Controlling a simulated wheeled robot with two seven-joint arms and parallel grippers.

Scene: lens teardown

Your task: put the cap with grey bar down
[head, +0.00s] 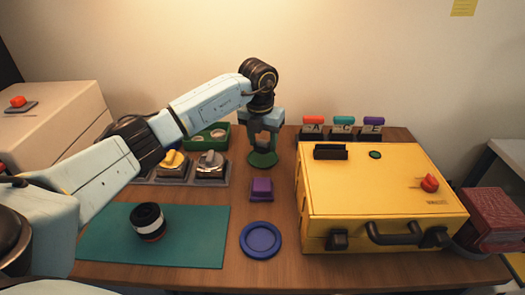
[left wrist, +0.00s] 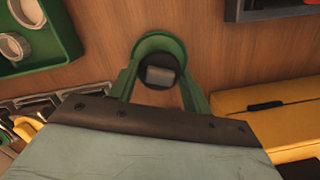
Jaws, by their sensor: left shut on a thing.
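The cap with grey bar (left wrist: 160,75), a dark round piece with a grey bar across its top, is between the fingers of my left gripper (left wrist: 159,70) in the left wrist view. The left gripper (head: 264,145) is shut on it, low over a round green dish (head: 262,160) at the back middle of the table. The dish's rim (left wrist: 152,41) shows behind the cap in the left wrist view. I cannot tell whether the cap touches the dish. The cap is hard to make out in the head view. My right gripper is not in view.
A purple block (head: 261,189) and a blue dish (head: 261,240) stand in front. A yellow case (head: 375,190) is at the right. A dark lens piece (head: 149,222) stands on a teal mat (head: 200,245). A green tray (head: 222,133) is left of the gripper.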

